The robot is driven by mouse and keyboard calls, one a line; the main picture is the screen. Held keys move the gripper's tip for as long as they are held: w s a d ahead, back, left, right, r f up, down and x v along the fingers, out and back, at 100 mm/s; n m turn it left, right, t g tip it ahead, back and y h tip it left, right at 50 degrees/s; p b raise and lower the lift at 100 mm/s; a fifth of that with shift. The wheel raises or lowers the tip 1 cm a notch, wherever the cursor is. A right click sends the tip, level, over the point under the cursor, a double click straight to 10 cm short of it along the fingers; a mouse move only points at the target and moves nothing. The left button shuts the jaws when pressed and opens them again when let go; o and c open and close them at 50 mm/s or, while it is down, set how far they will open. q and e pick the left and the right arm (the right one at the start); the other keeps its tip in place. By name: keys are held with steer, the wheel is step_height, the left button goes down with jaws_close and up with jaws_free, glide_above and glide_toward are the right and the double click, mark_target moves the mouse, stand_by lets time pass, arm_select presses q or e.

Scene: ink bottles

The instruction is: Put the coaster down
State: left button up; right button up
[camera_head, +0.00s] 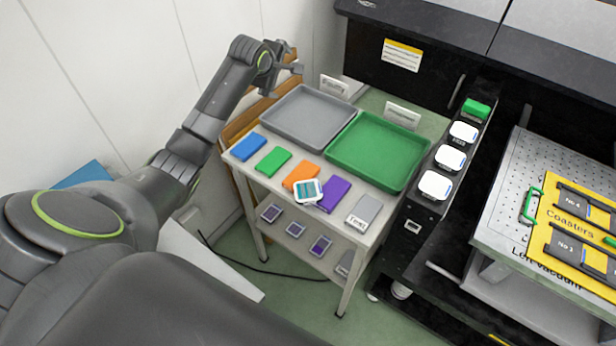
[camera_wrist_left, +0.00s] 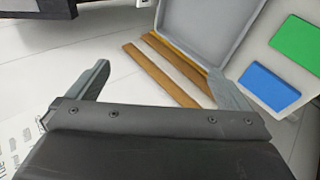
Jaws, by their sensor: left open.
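A small white square coaster (camera_head: 308,190) with a teal striped face lies at the front of the white table, overlapping the edges of the orange block (camera_head: 300,175) and the purple block (camera_head: 334,194). My left gripper (camera_head: 289,58) is open and empty, up behind the table's far left corner and well apart from the coaster. In the left wrist view its two fingers (camera_wrist_left: 160,85) stand wide apart with nothing between them. The coaster does not show in that view. My right gripper is not in view.
A grey tray (camera_head: 298,92) and a green tray (camera_head: 418,153) fill the table's back. Blue (camera_head: 249,146), green (camera_head: 273,162) and grey (camera_head: 364,211) blocks line its front. White rounded items (camera_head: 450,157) stand on a black cart at right. A yellow "Coasters" rack (camera_head: 566,214) lies farther right.

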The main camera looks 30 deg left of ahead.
arm_select(q)
steer(key=s+d+f+g+h, duration=0.3)
steer(key=s+d+f+g, duration=0.1)
steer(key=s+d, duration=0.15)
steer(key=m+g+h+b, duration=0.2)
steer(key=g+h+b, duration=0.15)
steer(key=g, duration=0.25)
glide_above(308, 190)
steer(key=a, duration=0.3)
step_height(308, 190, down, 12)
steer(key=shift+s+d+r, duration=0.1)
steer(key=shift+r, duration=0.15)
steer(key=shift+y, duration=0.25)
steer(key=shift+x, duration=2.95)
steer(key=shift+w, duration=0.25)
steer(key=c, duration=1.1)
step_height(308, 190, up, 10)
steer(key=shift+r, duration=0.1)
